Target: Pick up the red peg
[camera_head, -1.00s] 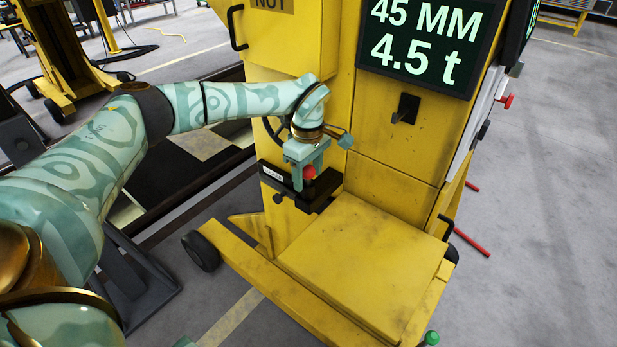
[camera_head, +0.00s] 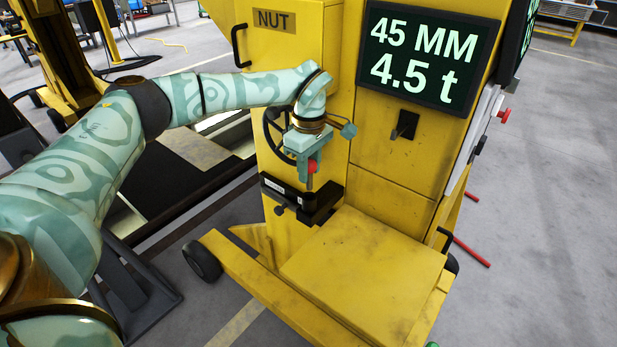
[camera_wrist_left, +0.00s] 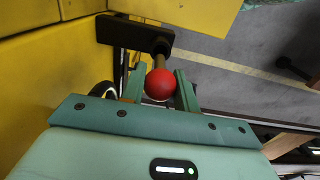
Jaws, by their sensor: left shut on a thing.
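The red peg (camera_head: 312,167) has a round red head, with a short stretch of shaft showing under it in the head view. My left gripper (camera_head: 307,170) is shut on the peg, just above the black bracket (camera_head: 318,201) on the yellow machine. In the left wrist view the red head (camera_wrist_left: 160,85) sits between the two green fingers of my left gripper (camera_wrist_left: 160,90). A brownish shaft runs from the head toward the black bracket (camera_wrist_left: 135,33). I cannot tell whether the peg's lower end is still inside the bracket. My right gripper is not in view.
The yellow machine (camera_head: 360,262) has a flat platform at the front right. A handwheel (camera_head: 273,132) is close behind my left wrist. A display (camera_head: 427,58) reads 45 MM and 4.5 t. A caster wheel (camera_head: 201,261) stands at the left. Grey floor (camera_head: 560,220) is open at right.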

